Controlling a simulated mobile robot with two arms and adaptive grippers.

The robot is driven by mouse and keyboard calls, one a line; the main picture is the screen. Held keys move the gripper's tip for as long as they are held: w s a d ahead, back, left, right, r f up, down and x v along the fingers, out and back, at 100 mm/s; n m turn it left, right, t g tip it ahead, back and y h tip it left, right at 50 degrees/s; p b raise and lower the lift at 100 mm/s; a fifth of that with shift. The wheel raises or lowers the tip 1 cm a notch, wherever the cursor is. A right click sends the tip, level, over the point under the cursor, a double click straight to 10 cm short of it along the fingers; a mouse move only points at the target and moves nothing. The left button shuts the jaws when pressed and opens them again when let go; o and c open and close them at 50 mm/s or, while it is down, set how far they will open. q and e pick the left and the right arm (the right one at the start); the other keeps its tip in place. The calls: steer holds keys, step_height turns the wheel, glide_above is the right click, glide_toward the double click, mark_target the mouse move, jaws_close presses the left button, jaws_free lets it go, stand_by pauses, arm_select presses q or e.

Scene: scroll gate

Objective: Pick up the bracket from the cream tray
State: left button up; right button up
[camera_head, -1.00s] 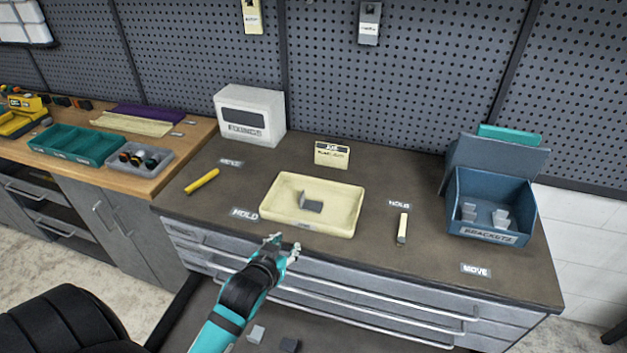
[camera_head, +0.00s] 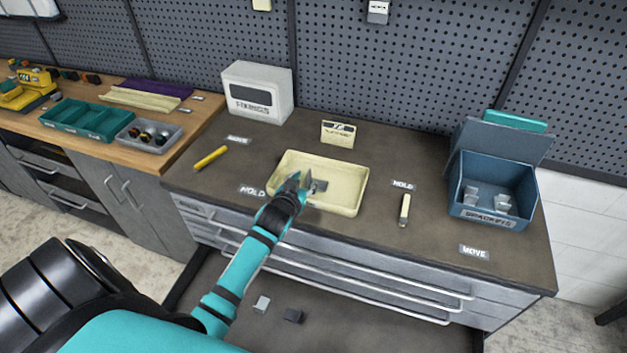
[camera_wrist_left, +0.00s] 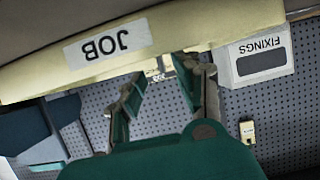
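The cream tray (camera_head: 345,202) lies in the middle of the dark bench top. A small grey bracket (camera_head: 319,186) lies inside it, partly hidden by my gripper. My left gripper (camera_head: 298,181) is over the tray's front left part, with its fingers just left of the bracket. The cream tray with a JOB label (camera_wrist_left: 180,28) fills the top of that view. Whether the fingers touch the bracket cannot be told. My right gripper is not in view.
A blue bin (camera_head: 468,205) with grey brackets stands at the right. A marker-like bar (camera_head: 404,209) lies right of the tray, a yellow one (camera_head: 210,158) left. A FIXINGS box (camera_head: 257,92) and a cream card (camera_head: 338,133) stand behind. Two small blocks (camera_head: 277,309) lie below the bench.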

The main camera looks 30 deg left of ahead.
mark_target(308, 174)
arm_select(q)
steer(key=shift+w+a+r, duration=0.1)
steer(key=shift+w+a, duration=0.05)
steer(key=shift+w, duration=0.3)
steer(key=p+x, duration=0.1)
steer(key=x, duration=0.3)
steer(key=shift+a, duration=0.15)
jaws_close()
